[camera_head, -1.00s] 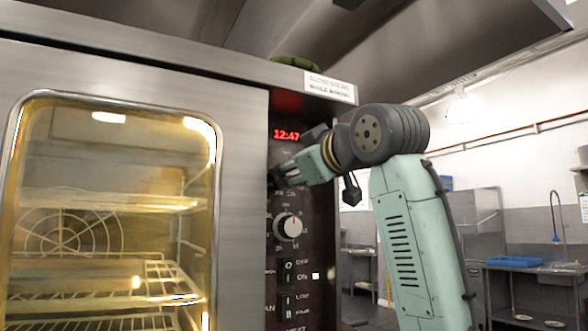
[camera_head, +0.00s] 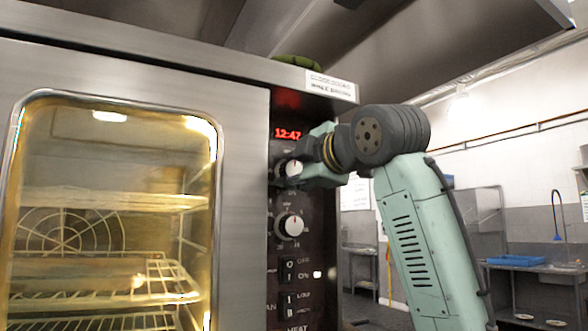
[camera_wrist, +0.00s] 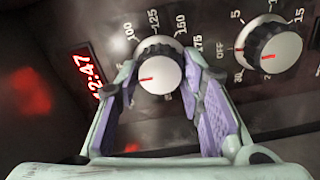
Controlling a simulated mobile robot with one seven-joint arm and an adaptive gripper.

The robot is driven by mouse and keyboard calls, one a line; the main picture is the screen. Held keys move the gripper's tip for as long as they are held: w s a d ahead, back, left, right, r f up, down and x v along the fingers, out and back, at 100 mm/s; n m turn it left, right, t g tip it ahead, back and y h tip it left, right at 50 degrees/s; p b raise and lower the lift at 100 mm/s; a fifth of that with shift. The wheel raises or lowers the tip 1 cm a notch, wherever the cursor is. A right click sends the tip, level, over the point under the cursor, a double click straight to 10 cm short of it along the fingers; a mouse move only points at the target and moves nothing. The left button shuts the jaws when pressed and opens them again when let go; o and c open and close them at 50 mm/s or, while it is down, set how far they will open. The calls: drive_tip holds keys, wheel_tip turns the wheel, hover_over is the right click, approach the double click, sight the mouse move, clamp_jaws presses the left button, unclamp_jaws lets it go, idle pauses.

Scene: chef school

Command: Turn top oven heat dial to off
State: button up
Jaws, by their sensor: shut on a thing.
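The top oven heat dial (camera_head: 292,168) is a round knob with a pale face on the dark control panel, just below the red clock display. In the wrist view the dial (camera_wrist: 160,74) shows a black grip ring, a red pointer mark and printed numbers from 100 to 175 around it. The mark points to the left in that view, away from the visible numbers. My gripper (camera_wrist: 160,88) has one purple-padded finger on each side of the dial and is shut on it. In the head view my gripper (camera_head: 300,172) reaches in from the right, partly covering the dial.
A second dial (camera_head: 291,226) sits below; in the wrist view this dial (camera_wrist: 275,52) has minute-like numbers and OFF beside it. Rocker switches (camera_head: 290,270) are lower down. The glass oven door (camera_head: 115,210) is to the left. Room right of the oven is open.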

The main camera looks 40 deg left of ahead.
idle(0.4)
drive_tip(key=o, duration=1.2)
drive_tip(key=shift+c, duration=0.2)
drive_tip(key=shift+d, duration=0.15)
drive_tip(key=v, duration=1.1)
drive_tip(key=shift+s+d, duration=0.2)
drive_tip(key=shift+d, duration=0.15)
drive_tip(key=shift+f, duration=0.1)
